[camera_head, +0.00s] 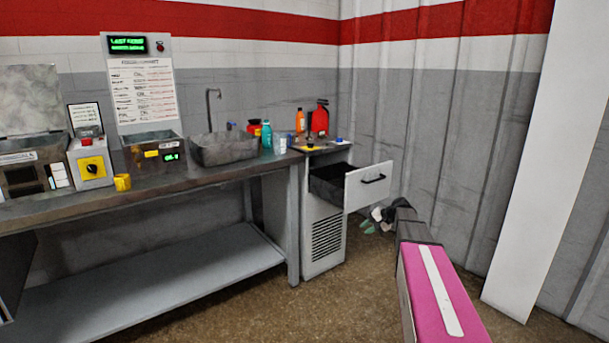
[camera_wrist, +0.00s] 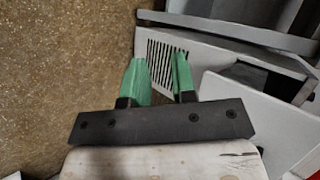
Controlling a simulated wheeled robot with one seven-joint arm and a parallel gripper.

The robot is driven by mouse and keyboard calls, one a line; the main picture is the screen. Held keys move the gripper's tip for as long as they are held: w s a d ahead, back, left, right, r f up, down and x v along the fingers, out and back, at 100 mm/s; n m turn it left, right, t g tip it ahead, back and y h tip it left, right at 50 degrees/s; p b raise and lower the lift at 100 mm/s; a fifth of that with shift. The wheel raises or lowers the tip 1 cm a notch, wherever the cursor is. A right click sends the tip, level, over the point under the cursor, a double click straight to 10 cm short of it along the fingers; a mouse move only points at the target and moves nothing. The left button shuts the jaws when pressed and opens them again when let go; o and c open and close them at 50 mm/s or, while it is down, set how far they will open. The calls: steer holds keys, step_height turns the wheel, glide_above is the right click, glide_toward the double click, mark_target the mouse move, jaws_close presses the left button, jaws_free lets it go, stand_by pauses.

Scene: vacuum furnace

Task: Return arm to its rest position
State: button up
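My gripper (camera_head: 369,226) is at the end of my outstretched arm, low in front of the white drawer cabinet in the head view. It appears just below and right of the pulled-out drawer (camera_head: 362,187). In the wrist view its two green fingers (camera_wrist: 160,76) stand apart with nothing between them, so it is open and empty. Floor and the cabinet's slotted side (camera_wrist: 178,52) show beyond the fingers. I cannot tell the exact distance from the gripper to the cabinet.
The drawer with its dark handle (camera_head: 373,180) sticks out beside my arm. A long bench (camera_head: 215,170) with a sink (camera_head: 224,149) and devices stands left. Bottles and a red canister (camera_head: 320,120) stand near the corner. The brown floor (camera_head: 270,310) in front is clear.

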steer(key=s+a+f+n+g+h, duration=0.1)
steer(key=s+a+f+h, duration=0.2)
steer(key=s, duration=0.7)
steer(key=s+a+f+n+g+h, duration=0.1)
steer(key=s+a+f+n+h, duration=0.1)
steer(key=s, duration=0.9)
steer(key=s+a+f+n+g+h, duration=0.1)
steer(key=s+a+f+n+h, duration=0.1)
steer(key=s, duration=0.8)
step_height(320, 180, down, 2)
steer(key=shift+s+a+g+h, duration=0.35)
steer(key=shift+a+h, duration=0.45)
steer(key=shift+h, duration=0.2)
steer(key=shift+a, duration=0.15)
